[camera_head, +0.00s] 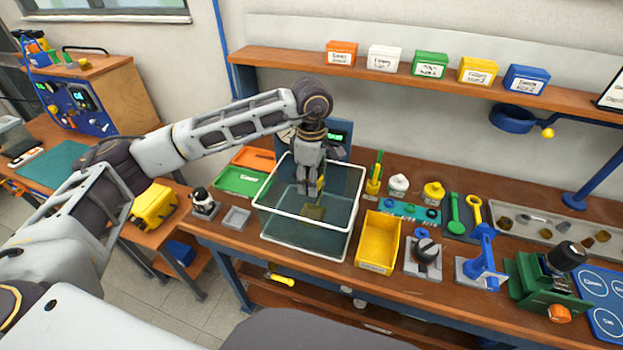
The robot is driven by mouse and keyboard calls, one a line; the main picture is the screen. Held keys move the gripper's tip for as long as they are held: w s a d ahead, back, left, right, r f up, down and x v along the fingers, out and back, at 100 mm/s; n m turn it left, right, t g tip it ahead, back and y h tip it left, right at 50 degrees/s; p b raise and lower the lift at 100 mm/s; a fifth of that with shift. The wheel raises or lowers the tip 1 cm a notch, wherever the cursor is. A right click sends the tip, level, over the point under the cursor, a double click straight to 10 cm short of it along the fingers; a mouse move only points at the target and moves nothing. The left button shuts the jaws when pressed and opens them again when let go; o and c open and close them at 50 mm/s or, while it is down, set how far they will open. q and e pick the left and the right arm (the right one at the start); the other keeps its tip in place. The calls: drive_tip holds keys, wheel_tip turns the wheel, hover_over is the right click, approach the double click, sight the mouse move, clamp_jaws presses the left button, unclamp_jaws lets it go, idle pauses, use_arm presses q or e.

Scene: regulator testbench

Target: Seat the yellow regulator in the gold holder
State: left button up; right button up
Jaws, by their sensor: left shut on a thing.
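My left gripper (310,188) points straight down inside a clear, white-rimmed tank (270,208) on the workbench. It is shut on a narrow yellow piece, the yellow regulator (320,183), which is mostly hidden by the fingers. A dull gold block, which looks like the gold holder (314,212), lies low in the tank just below the gripper. I cannot tell whether the regulator touches the holder. My right gripper is not in view.
Green (240,181) and orange trays sit left of the tank, and a yellow bin (378,242) sits to its right. A yellow-topped stand (374,180) and tools fill the bench's right side. A wall shelf (400,78) runs above. The tank walls surround the gripper.

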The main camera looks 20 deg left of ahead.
use_arm(q)
drive_tip(key=shift+f+b, duration=1.7)
drive_tip(key=shift+b, duration=0.4)
idle(2.6)
drive_tip(key=shift+f+b, duration=0.4)
idle(0.7)
drive_tip(key=shift+f, duration=0.2)
idle(0.6)
drive_tip(key=shift+f+b, duration=0.1)
drive_tip(key=shift+b, duration=0.25)
drive_tip(key=shift+f+b, duration=0.35)
drive_tip(key=shift+b, duration=0.1)
idle(0.6)
